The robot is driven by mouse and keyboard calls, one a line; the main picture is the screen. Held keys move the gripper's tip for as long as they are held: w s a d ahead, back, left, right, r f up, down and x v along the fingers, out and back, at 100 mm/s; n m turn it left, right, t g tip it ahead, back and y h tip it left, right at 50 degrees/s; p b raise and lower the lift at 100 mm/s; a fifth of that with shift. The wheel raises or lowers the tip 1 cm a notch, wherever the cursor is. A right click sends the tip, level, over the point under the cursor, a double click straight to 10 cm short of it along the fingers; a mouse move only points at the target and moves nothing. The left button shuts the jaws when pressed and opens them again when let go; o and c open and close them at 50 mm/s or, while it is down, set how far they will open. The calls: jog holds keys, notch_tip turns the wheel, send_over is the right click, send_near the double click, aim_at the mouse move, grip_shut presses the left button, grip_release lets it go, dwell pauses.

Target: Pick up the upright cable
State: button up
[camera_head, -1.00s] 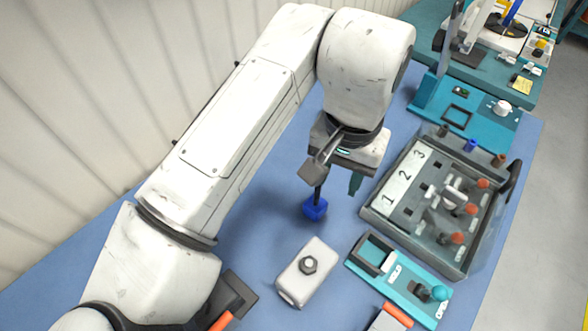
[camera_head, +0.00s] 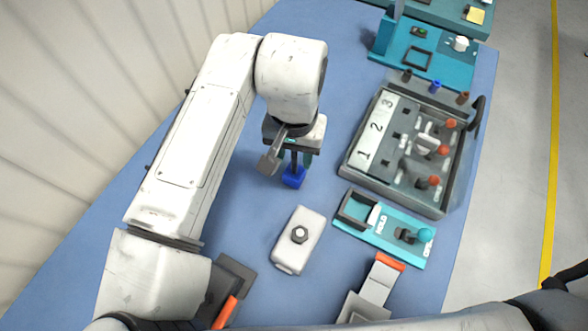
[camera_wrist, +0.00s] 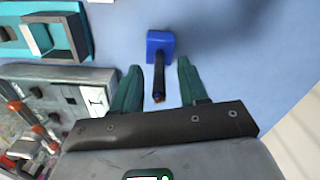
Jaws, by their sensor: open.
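The upright cable (camera_wrist: 159,85) is a short dark cable standing in a blue base (camera_head: 293,178) on the blue table. The blue base also shows in the wrist view (camera_wrist: 160,41). My gripper (camera_wrist: 159,70) is open, with its two green fingers on either side of the cable and gaps between them and it. In the head view my gripper (camera_head: 296,160) is directly above the blue base and hides most of the cable. Whether the fingers touch the cable cannot be seen there, but in the wrist view they look apart from it.
A white box with a bolt (camera_head: 297,241) stands in front of the blue base. To the right are a grey panel box (camera_head: 343,168) numbered 1 to 3 and a teal HOLD fixture (camera_head: 376,248). Another teal fixture (camera_head: 451,75) is at the back. The table left of the base looks clear.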

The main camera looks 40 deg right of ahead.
jog(key=shift+f, duration=1.1)
grip_shut()
dwell(0.6)
